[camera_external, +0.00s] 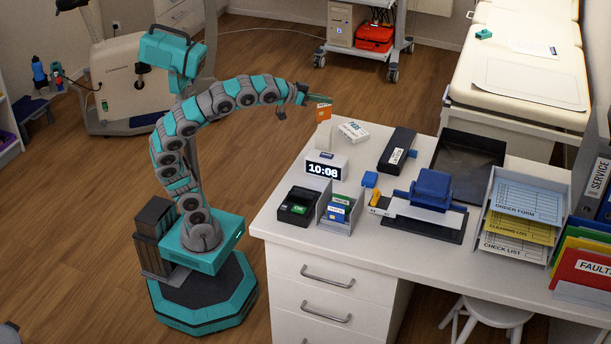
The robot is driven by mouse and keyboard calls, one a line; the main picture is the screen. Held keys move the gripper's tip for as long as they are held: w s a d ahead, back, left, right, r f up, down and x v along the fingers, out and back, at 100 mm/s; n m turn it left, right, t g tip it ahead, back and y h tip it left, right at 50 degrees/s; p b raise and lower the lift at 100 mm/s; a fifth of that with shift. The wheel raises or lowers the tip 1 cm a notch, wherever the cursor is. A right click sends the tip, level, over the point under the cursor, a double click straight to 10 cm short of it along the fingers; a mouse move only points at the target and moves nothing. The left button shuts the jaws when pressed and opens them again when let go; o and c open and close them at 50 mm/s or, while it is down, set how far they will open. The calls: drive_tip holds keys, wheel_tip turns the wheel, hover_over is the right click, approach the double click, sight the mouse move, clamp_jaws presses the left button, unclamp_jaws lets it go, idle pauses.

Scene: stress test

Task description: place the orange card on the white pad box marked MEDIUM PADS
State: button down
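My gripper (318,99) is at the end of my arm, above the far left edge of the desk. The orange card (323,113) hangs upright at its teal fingertips, and the gripper looks shut on the card's top edge. A white box with blue lettering that reads PADS (353,131) lies on the desk, right of and below the card. The rest of its lettering is too small to read. The card is apart from this box. A small white upright piece (324,135) stands just below the card; I cannot tell whether they touch.
A digital clock (326,167) stands in front of the PADS box. A black case (397,150) and a black tray (468,160) lie to the right. A card holder (340,208), a black box (298,207) and a blue device (431,190) fill the front.

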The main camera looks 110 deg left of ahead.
sight(324, 108)
drive_tip(key=shift+f, duration=1.8)
drive_tip(key=shift+f, duration=0.1)
drive_tip(key=c, duration=1.5)
unclamp_jaws()
drive_tip(key=shift+c, duration=0.2)
drive_tip(key=o, duration=0.4)
drive_tip(key=shift+o, duration=0.2)
